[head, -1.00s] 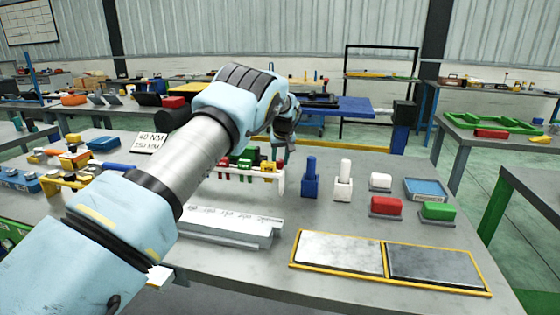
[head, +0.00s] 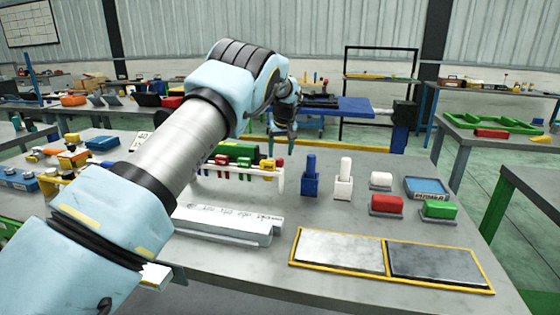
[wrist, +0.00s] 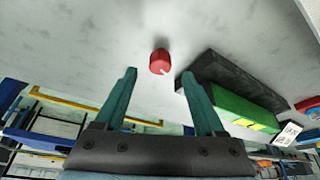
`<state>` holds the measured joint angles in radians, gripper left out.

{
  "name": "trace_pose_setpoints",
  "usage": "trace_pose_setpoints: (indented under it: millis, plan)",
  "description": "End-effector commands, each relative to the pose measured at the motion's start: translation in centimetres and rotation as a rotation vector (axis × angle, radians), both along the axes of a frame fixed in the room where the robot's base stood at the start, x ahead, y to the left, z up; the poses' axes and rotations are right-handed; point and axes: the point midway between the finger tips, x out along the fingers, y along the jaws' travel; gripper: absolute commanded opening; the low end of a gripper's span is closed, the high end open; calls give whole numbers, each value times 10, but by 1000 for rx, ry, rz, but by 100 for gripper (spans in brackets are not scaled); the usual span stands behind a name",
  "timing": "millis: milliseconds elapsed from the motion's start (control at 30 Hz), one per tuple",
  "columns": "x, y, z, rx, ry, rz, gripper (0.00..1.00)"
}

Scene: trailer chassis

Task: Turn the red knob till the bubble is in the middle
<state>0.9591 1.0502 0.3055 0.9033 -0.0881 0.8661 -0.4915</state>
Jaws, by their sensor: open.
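The red knob (wrist: 160,62), round with a small pale mark at its edge, shows in the wrist view on the grey table top, just beyond and between my fingertips. My gripper (wrist: 158,74) is open, with its two teal fingers apart and nothing between them. It also shows in the head view (head: 292,145), pointing down above the back of the bench. A green block (wrist: 238,103) with yellow patches lies along a dark bar right of the knob; it may be the level. I cannot make out a bubble.
A rack of coloured-handled tools (head: 240,172) stands in front of the green block. A metal rail (head: 225,225) lies nearer. Blue (head: 310,180) and white (head: 343,182) upright holders stand to the right. A yellow-edged tray (head: 292,262) lies at the front right.

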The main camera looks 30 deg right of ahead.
Motion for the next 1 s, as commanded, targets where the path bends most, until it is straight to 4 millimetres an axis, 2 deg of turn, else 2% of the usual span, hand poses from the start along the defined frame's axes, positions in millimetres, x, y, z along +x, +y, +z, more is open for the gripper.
trace_pose_setpoints:
  millis: [200, 400, 1000]
  plan:
    - [-16, 4, 37, -3, -2, -1, 72]
    - [-23, 8, 57, 0, 0, 0, 72]
    - [-24, 9, 61, 1, 1, 1, 72]
